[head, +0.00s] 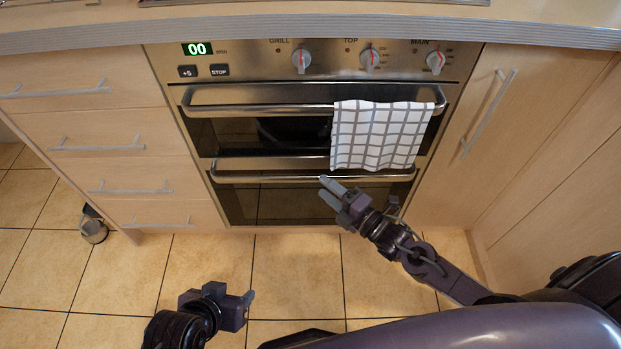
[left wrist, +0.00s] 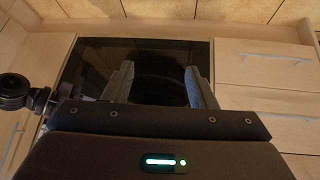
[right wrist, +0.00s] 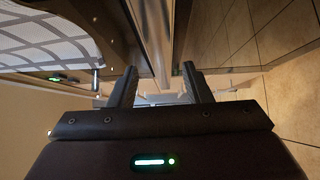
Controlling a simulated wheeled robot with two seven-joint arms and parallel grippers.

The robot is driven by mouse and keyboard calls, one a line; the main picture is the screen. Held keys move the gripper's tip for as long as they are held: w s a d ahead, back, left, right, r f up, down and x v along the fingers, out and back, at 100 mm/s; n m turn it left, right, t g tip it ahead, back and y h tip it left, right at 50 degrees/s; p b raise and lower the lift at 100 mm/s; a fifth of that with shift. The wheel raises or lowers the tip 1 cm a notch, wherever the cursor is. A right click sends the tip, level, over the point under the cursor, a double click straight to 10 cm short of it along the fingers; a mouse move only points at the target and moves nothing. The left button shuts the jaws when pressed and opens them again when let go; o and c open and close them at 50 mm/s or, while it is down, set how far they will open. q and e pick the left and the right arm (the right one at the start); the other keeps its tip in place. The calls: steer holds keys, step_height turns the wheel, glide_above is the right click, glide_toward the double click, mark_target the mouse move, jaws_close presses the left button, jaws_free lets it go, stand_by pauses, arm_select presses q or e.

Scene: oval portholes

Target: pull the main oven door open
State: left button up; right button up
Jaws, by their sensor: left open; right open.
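The main oven door (head: 285,206) is the lower dark glass door and looks shut. Its metal bar handle (head: 260,179) runs across its top. My right gripper (head: 327,188) is open, with its fingertips at this handle near the middle, below the towel. In the right wrist view a metal bar (right wrist: 154,35) runs down to the gap between the two open fingers (right wrist: 160,85); I cannot tell whether they touch it. My left gripper (head: 250,297) is open and empty, low over the floor, away from the oven. Its fingers (left wrist: 160,85) face dark glass (left wrist: 155,60).
A checked towel (head: 380,135) hangs over the upper door's handle (head: 255,107), its lower edge close above the main handle. Drawers (head: 90,130) stand left, a cupboard with a bar handle (head: 488,113) right. The tiled floor (head: 295,275) before the oven is clear.

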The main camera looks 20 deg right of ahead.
mark_target(315, 180)
steer(key=b+x, duration=0.1)
steer(key=x, duration=0.4)
steer(key=shift+w, duration=0.1)
arm_select(q)
steer(key=w+d+r+t+h, duration=0.1)
steer(key=w+r+t, duration=0.3)
steer(key=w+r, duration=0.2)
steer(key=shift+w+d+r, duration=0.15)
steer(key=shift+w+d, duration=0.2)
steer(key=shift+w, duration=0.05)
arm_select(e)
steer(key=shift+c, duration=0.4)
jaws_close()
